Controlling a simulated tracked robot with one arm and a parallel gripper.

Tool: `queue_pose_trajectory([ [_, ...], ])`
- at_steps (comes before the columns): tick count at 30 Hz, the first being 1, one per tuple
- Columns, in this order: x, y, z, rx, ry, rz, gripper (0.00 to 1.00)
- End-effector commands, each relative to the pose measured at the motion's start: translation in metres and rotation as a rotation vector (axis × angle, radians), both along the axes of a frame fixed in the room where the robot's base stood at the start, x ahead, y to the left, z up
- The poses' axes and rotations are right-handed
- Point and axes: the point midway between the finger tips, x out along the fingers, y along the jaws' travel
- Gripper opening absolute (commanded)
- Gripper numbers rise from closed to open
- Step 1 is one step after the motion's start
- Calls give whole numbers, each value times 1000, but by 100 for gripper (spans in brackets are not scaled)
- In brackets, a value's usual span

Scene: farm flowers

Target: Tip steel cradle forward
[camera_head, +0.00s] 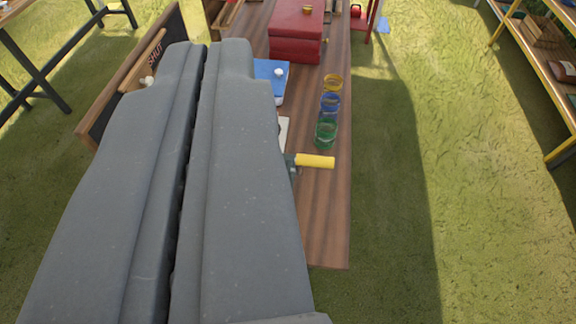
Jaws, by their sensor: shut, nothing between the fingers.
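My gripper (207,52) fills the left and middle of the view, its two large grey fingers side by side and shut with nothing between them. Its tips point away, over the brown wooden table (325,225). I cannot make out a steel cradle; the fingers hide much of the table. A yellow cylinder (316,160), perhaps a handle, lies on the table just right of the right finger. A dark part at its left end is partly hidden by the finger.
Behind are a red box (296,30) and a blue item (270,75). Shelves (545,50) stand right; grass between is clear.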

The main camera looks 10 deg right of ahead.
Motion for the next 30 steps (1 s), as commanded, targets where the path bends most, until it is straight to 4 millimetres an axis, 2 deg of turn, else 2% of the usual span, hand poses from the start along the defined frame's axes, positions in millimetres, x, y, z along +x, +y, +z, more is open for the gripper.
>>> queue_pose_trajectory([
  [1, 11, 4, -31, 4, 0, 1, 0],
  [3, 25, 8, -60, 15, -15, 0, 0],
  [9, 56, 14, -135, 40, -73, -18, 0],
  [15, 79, 11, -213, 56, -131, -56, 0],
  [21, 91, -2, -290, 55, -192, -110, 0],
  [30, 91, -34, -395, 3, -294, -207, 0],
])
